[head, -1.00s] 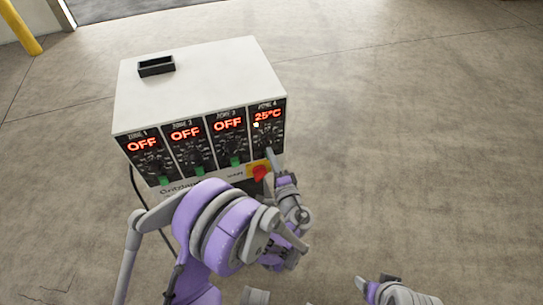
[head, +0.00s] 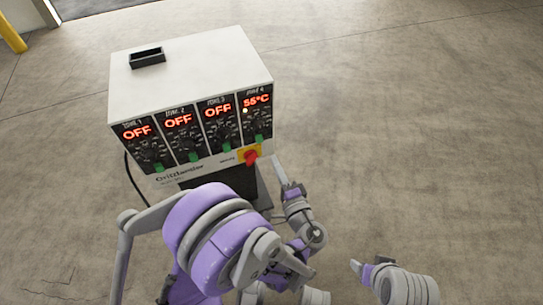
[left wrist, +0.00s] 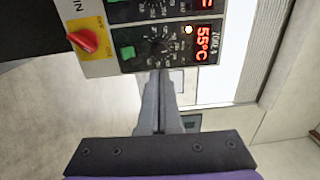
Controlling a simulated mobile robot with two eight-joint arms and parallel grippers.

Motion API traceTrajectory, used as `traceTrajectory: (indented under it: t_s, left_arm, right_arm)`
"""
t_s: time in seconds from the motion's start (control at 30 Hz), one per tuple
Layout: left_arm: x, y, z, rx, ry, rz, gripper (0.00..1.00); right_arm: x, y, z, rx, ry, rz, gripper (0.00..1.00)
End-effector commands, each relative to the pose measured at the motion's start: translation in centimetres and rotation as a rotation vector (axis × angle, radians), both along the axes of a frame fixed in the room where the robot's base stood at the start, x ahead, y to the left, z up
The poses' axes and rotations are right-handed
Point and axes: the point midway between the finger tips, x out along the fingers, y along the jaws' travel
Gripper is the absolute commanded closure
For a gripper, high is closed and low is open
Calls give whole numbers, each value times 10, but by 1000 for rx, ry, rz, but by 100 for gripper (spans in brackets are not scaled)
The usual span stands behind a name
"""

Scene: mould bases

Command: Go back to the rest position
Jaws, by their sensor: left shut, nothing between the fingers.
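The white control box (head: 190,72) stands with four zone panels on its front. In the head view, zones 1 to 3 read OFF and the zone 4 panel (head: 256,112) reads 55°C with a small light lit. My left gripper (head: 277,160) is shut and empty, just right of and below the box's front corner, apart from it. In the left wrist view, its closed fingers (left wrist: 158,78) point towards the zone 4 dial (left wrist: 160,47), with no visible grip on it. My right gripper (head: 357,267) shows at the lower right, away from the box; its jaw opening is unclear.
A red switch on a yellow plate (head: 249,156) sits below zone 4. Green switches line the panels' lower edge. A black tray-like recess (head: 147,57) is on the box top. A yellow post (head: 12,30) stands far left. The concrete floor on the right is clear.

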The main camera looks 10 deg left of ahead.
Motion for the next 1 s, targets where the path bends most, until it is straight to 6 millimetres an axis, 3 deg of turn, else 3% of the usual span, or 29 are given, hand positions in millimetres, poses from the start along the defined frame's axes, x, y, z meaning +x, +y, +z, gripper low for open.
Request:
traceTrajectory:
  t_s: [0.67, 0.77, 0.87, 1.0]
  left_arm:
    - [-2, 3, 1, -11, 10, 7, 100]
    - [-4, 20, -1, -63, 58, 37, 100]
    - [-11, 51, -6, -175, 145, 95, 100]
    - [-39, 94, -17, -398, 285, 193, 100]
  right_arm:
    - [0, 0, 0, 0, 0, 0, 32]
    - [0, 0, 0, 0, 0, 0, 32]
    - [0, 0, 0, 0, 0, 0, 32]
    - [0, 0, 0, 0, 0, 0, 32]
